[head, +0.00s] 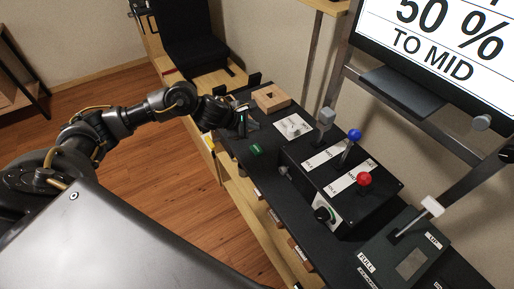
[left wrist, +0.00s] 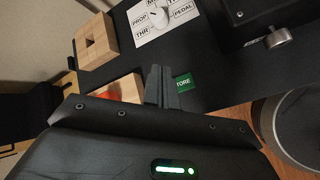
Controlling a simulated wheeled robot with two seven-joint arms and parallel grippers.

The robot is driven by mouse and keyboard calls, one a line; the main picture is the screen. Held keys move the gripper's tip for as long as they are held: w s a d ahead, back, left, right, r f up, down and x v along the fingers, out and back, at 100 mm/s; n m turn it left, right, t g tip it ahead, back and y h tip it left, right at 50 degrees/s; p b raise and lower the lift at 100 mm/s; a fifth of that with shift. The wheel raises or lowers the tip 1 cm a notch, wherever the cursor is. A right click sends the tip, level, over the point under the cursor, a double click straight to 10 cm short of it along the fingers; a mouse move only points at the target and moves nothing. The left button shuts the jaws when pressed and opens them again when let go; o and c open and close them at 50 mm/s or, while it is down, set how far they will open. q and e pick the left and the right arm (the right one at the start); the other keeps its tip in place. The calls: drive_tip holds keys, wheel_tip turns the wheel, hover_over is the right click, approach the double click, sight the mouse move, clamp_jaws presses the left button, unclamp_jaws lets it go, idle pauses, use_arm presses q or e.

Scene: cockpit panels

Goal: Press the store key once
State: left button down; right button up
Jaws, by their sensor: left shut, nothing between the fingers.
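The store key is a small green block (head: 256,149) on the black panel top near its left edge. In the left wrist view the green key (left wrist: 184,82) shows part of the white word STORE, just right of my fingertips and partly covered by them. My left gripper (head: 243,127) is shut and empty, above the panel's left edge, a little beyond the key in the head view. In the left wrist view its fingers (left wrist: 160,80) point toward the panel beside the key. I cannot tell whether they touch it. My right gripper is not in view.
A wooden block with a hole (head: 270,98) and a white card with a selector knob (head: 292,127) lie beyond the key. A lever box with blue (head: 355,135) and red (head: 364,179) knobs stands to the right. A screen (head: 440,45) hangs behind.

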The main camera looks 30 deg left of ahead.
use_arm(q)
drive_tip(key=f, duration=0.2)
drive_tip(key=b, duration=0.6)
hover_over(254, 150)
wheel_tip(254, 150, down, 6)
drive_tip(key=shift+a+f, duration=0.1)
drive_tip(key=shift+f+b, duration=0.3)
drive_tip(key=shift+f, duration=0.05)
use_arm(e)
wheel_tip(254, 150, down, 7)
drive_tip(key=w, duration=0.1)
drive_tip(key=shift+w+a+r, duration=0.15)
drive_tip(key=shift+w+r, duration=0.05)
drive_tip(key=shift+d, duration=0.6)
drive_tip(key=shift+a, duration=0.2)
